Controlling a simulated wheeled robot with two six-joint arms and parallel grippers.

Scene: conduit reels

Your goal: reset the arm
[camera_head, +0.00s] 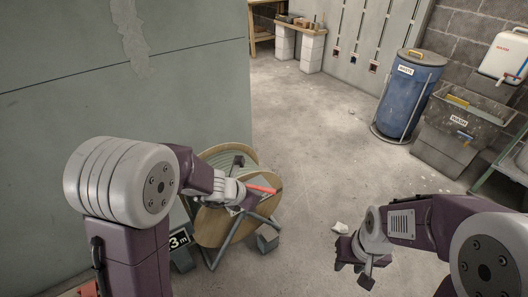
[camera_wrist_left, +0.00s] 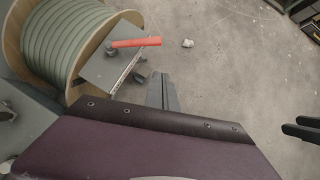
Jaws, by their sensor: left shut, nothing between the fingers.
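My left arm reaches in from the left over the conduit reel. My left gripper (camera_wrist_left: 164,88) shows in the left wrist view as grey fingers closed together with nothing between them; they point at bare floor, apart from the red handle. In the head view the left gripper overlaps the reel and its fingertips are hard to make out. My right gripper (camera_head: 353,271) hangs open and empty over the floor at the lower right. The reel (camera_head: 213,224) has wooden flanges and grey-green conduit (camera_wrist_left: 66,38). A red handle (camera_head: 261,189) sticks out at its side, also in the wrist view (camera_wrist_left: 136,43).
A sign reading "3m" (camera_head: 179,240) stands left of the reel. A pale scrap (camera_head: 340,228) lies on the floor. A blue bin (camera_head: 408,98) and a grey wash tub (camera_head: 449,137) stand at the right. The middle floor is clear; a grey-green wall fills the left.

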